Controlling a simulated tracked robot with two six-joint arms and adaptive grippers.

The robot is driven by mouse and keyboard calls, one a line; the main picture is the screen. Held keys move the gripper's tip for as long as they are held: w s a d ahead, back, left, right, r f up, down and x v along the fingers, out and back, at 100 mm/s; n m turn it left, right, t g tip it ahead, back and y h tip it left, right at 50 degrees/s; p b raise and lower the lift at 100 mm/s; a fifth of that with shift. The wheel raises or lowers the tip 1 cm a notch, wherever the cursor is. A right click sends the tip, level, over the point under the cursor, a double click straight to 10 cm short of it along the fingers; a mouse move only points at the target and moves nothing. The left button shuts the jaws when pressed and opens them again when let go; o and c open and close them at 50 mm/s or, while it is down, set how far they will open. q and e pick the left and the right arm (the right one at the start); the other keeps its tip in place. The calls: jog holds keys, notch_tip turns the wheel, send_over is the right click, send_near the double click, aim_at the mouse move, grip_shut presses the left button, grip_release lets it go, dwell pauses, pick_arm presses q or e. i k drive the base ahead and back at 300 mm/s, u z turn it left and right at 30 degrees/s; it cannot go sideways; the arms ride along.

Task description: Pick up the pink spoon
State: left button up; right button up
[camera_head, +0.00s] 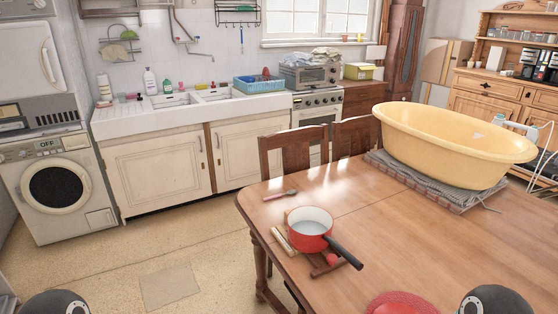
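A small pinkish-red spoon (280,195) lies flat on the wooden table (340,190), near its far left corner. Nothing covers it, and it lies apart from the red saucepan nearer to me. Neither of my grippers shows in the head view. Only dark, rounded parts of my arms show at the bottom edge, one at the left and one at the right, both well away from the spoon.
A red saucepan (310,230) with a black handle stands near the spoon, with small items beside it. A red round object (400,304) lies at the front. A yellow tub (450,140) sits on a folded cloth at the right. Two chairs (293,150) stand behind the table.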

aim_at(292, 191)
jog(key=k, duration=1.25)
jog(key=u, duration=0.35)
jog(key=i, duration=0.7)
jog(key=u, duration=0.7)
jog(key=i, duration=2.55)
jog(key=z, duration=1.2)
jog(key=i, duration=0.4)
jog(key=z, duration=0.1)
jog(key=k, duration=0.55)
jog(key=z, duration=0.05)
